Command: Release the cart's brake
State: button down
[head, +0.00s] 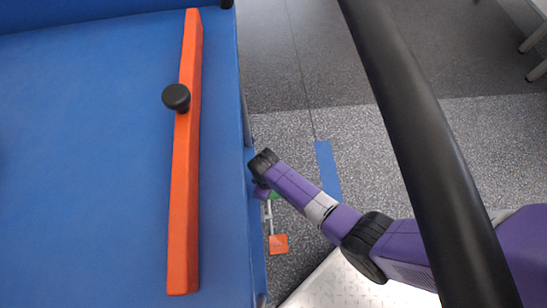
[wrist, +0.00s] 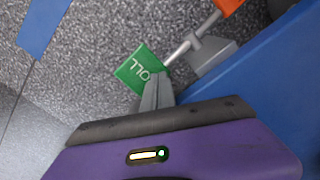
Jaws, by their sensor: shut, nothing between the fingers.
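The cart (head: 215,150) is blue, with its edge running down the left of the head view. Its brake pedal sits low beside that edge. The pedal has a green pad (wrist: 138,68) with lettering that looks like "ROLL" upside down, a grey rod (wrist: 188,42) and an orange pad (wrist: 228,5). In the head view the orange pad (head: 278,243) shows clear, while the green pad (head: 274,195) is mostly hidden behind my arm. My gripper (wrist: 152,92) is shut and empty, its fingertips overlapping the green pad's lower edge in the wrist view. I cannot tell whether they touch.
An orange bar (head: 185,210) with a black knob (head: 176,97) lies on the cart's top. A thick black rail (head: 425,150) crosses the head view over my arm. Blue tape (head: 327,170) marks the speckled floor. A pale metal plate (head: 335,285) is at the bottom.

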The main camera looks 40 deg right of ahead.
jog(key=shift+f+b, duration=1.25)
jog(key=shift+f, duration=0.35)
dwell(1.0)
jog(key=shift+d+f+b, duration=0.1)
jog(key=shift+f+b, duration=0.95)
dwell(0.4)
dwell(0.4)
jog(key=r+p, duration=0.2)
jog(key=p, duration=0.1)
jog(key=shift+a+r, duration=0.25)
notch_tip(320, 180, up, 5)
jog(key=p, duration=0.5)
jog(key=shift+d, duration=0.15)
jog(key=shift+f, duration=0.1)
jog(key=shift+s, duration=0.1)
